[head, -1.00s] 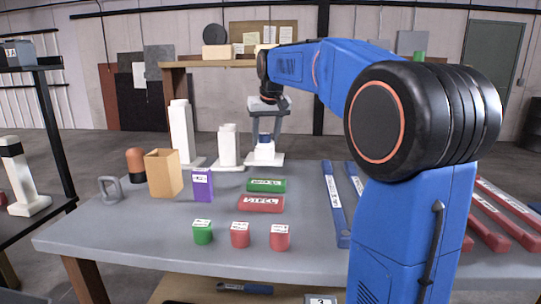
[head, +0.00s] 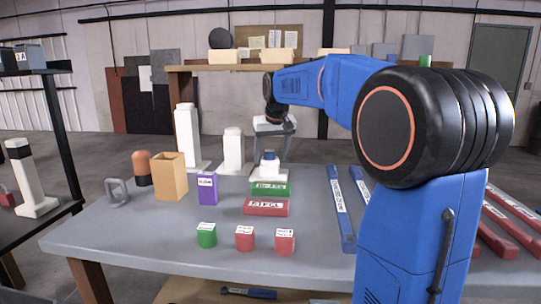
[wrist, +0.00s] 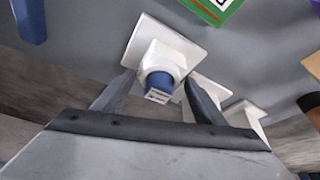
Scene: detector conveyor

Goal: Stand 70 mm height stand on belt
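The short white stand (head: 269,174) has a square base and a blue top (wrist: 160,83) with a small label. It is upright at the back of the grey table, just beyond the green block. My gripper (head: 271,156) reaches down over it, with its fingers on either side of the narrow upper part. I cannot tell for sure how far the base is above the table. No belt is recognisable in these views.
Taller white stands (head: 187,140) and (head: 233,152) are to the left. A green block (head: 271,190) and a red block (head: 266,207) lie in front. A tan box (head: 170,177) and purple box (head: 208,189) stand left. Blue bars (head: 341,210) lie right.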

